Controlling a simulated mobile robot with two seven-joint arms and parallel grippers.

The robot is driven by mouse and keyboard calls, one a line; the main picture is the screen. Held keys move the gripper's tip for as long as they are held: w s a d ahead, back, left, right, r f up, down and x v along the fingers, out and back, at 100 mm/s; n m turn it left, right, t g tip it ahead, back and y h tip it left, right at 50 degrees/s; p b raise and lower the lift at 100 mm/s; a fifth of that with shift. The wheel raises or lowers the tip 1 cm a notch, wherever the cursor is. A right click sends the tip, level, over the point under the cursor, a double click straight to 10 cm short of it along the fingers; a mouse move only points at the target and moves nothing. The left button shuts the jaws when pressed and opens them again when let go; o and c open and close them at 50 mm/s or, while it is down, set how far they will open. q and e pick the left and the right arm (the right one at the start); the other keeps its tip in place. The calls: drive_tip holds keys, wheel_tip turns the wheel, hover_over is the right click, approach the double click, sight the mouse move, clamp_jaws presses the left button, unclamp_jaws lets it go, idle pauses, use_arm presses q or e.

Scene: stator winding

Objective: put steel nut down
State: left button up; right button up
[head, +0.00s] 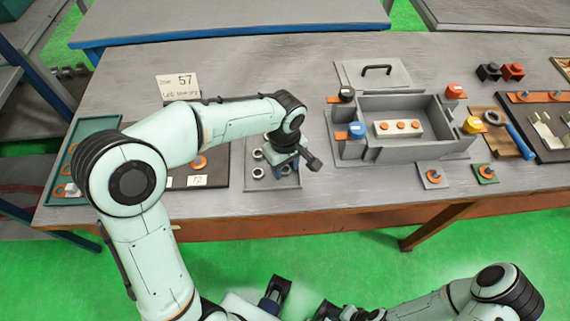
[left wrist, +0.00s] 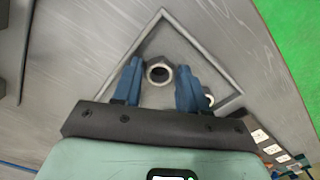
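My left gripper (head: 288,166) is low over a small grey tray (head: 262,186) on the bench in the head view. In the left wrist view, a hexagonal steel nut (left wrist: 159,71) shows between the two blue fingers (left wrist: 158,80), with narrow gaps on both sides. The gripper looks open; whether the nut lies on the tray floor is hard to tell. A second nut (left wrist: 210,99) is partly hidden behind the right finger. The head view shows nuts at the tray's left side (head: 258,172), and the gripper covers part of the tray.
A grey box with posts and coloured caps (head: 400,145) stands to the right. A dark board with a copper-coloured ring (head: 200,162) and a green tray (head: 95,127) lie to the left. A number card (head: 178,87) stands behind. Bare bench lies between tray and box.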

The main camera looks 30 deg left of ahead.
use_arm(q)
drive_tip(key=shift+r, duration=0.1)
drive_tip(key=shift+r, duration=0.3)
wheel_tip(320, 180, up, 12)
drive_tip(key=p, duration=0.2)
drive_tip(key=shift+f, duration=0.2)
